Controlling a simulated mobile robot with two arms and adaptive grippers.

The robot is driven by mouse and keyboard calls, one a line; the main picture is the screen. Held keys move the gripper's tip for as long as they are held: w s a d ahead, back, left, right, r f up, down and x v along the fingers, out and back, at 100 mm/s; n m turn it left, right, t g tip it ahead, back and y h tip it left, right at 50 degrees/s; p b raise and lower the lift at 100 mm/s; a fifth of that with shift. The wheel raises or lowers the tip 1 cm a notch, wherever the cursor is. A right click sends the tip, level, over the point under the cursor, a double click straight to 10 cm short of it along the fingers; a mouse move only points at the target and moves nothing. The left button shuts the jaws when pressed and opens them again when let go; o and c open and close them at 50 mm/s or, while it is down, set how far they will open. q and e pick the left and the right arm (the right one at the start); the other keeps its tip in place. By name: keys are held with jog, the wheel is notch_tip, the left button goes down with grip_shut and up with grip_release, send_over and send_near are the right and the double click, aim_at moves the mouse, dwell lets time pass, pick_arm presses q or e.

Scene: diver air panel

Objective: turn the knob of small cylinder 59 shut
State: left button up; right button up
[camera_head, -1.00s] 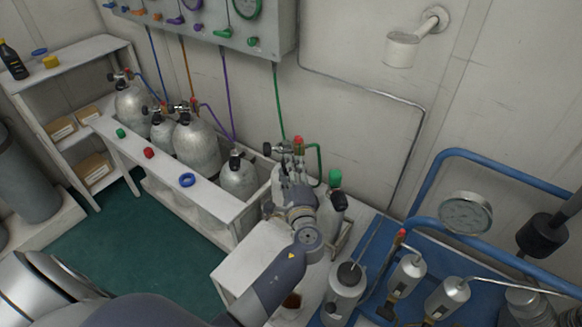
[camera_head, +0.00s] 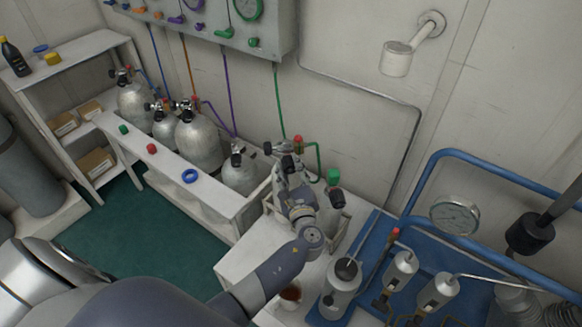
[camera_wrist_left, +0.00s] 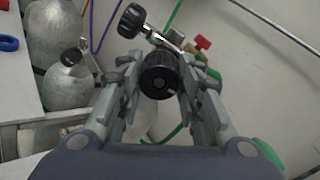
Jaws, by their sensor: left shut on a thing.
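In the left wrist view a round black knob (camera_wrist_left: 158,80) sits between the fingertips of my left gripper (camera_wrist_left: 157,85), which is shut on it. The knob is on a metal valve, with a second black handwheel (camera_wrist_left: 132,20) beyond it. In the head view my left gripper (camera_head: 284,160) is at a cylinder in the right-hand rack, and it hides most of that cylinder and its knob. No number 59 can be read in either view. My right gripper is not in view.
A grey cylinder (camera_head: 241,172) stands just left of the gripper, with several more in the long white rack.

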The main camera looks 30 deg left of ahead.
pick_arm(q)
jog(key=shift+a, duration=0.1)
dwell(0.5)
jog(key=o, duration=1.1)
jog(key=v, duration=1.2)
